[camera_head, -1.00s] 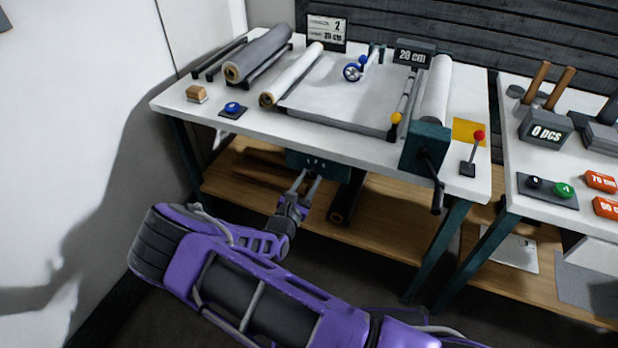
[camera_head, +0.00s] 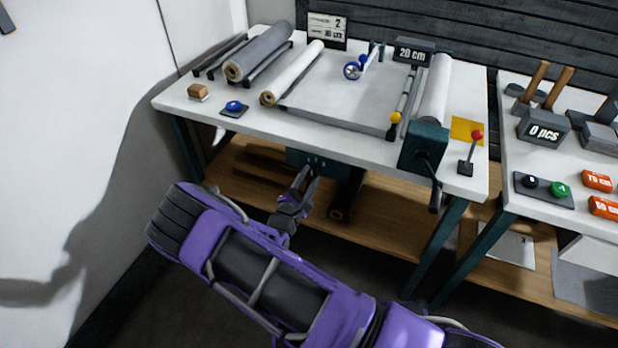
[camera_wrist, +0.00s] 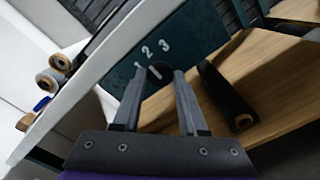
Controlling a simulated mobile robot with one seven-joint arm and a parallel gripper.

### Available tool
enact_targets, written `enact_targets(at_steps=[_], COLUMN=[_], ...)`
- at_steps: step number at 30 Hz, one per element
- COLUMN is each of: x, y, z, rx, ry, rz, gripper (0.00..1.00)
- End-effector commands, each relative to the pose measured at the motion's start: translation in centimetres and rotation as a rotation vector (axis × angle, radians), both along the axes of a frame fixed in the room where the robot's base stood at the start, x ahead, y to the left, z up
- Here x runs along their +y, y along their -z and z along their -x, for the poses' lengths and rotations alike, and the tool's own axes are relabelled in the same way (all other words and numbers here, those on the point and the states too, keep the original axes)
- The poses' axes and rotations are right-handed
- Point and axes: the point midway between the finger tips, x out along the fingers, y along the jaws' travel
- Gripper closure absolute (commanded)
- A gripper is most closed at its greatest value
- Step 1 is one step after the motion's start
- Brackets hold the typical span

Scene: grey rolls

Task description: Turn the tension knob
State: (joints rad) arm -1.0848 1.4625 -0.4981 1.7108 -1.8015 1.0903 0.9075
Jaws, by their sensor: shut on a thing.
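The tension knob (camera_wrist: 160,71) is a dark round knob with a light pointer mark, on a teal panel (camera_wrist: 195,40) with the digits 1, 2 and 3 in an arc above it. In the head view the panel (camera_head: 325,158) hangs under the front edge of the white table. My gripper (camera_wrist: 157,78) is shut on the knob, one finger on each side, tilted relative to the panel. In the head view my gripper (camera_head: 306,172) reaches up to the panel from below, and the knob is too small to make out there.
The white table (camera_head: 290,135) holds a grey roll (camera_head: 258,52), a white roll (camera_head: 292,73), a blue button (camera_head: 234,106) and a hand crank (camera_head: 433,185). A dark roll (camera_wrist: 226,95) lies on the wooden shelf (camera_wrist: 275,85) below. A wall stands at left.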

Motion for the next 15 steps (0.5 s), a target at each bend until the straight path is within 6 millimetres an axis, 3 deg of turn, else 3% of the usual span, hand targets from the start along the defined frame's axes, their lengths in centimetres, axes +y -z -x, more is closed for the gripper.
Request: enact_targets(at_steps=[10, 11, 15], x=[0.05, 0.05, 0.03], y=[0.08, 0.08, 0.07], z=[0.07, 0.07, 0.05], rx=[0.001, 0.001, 0.001], ry=[-0.001, -0.001, 0.0], rz=[-0.003, -0.003, -0.002], gripper=[1.0, 0.55, 0.29])
